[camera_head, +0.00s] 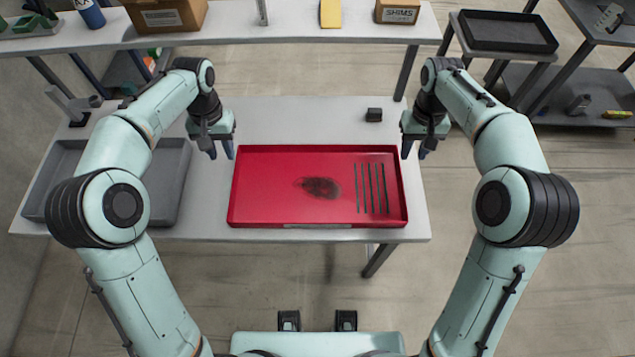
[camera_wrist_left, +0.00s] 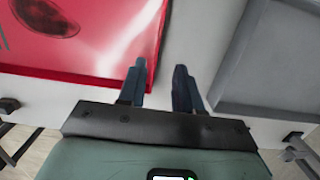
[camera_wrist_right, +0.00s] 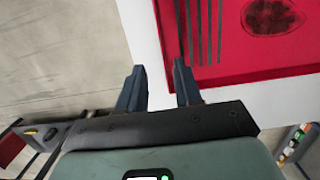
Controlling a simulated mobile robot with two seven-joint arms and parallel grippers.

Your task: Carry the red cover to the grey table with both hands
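The red cover (camera_head: 270,170) is a wide, shallow red piece with a raised rim, a dark oval smudge and several dark slots toward its right end. It lies flat on a pale grey table (camera_head: 300,120). My left gripper (camera_head: 221,153) is open and empty at the cover's left end, near the far corner. In the left wrist view (camera_wrist_left: 160,72) one finger overlaps the cover's edge. My right gripper (camera_head: 414,153) is open and empty at the right end. In the right wrist view (camera_wrist_right: 158,68) the cover's edge runs by the inner finger. Contact cannot be told.
A grey tray (camera_head: 170,190) lies left of the cover on the same table. A small dark block (camera_head: 374,115) sits behind the cover. A bench (camera_head: 280,33) at the back holds boxes. A dark tray (camera_head: 508,32) stands on a stand at the back right.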

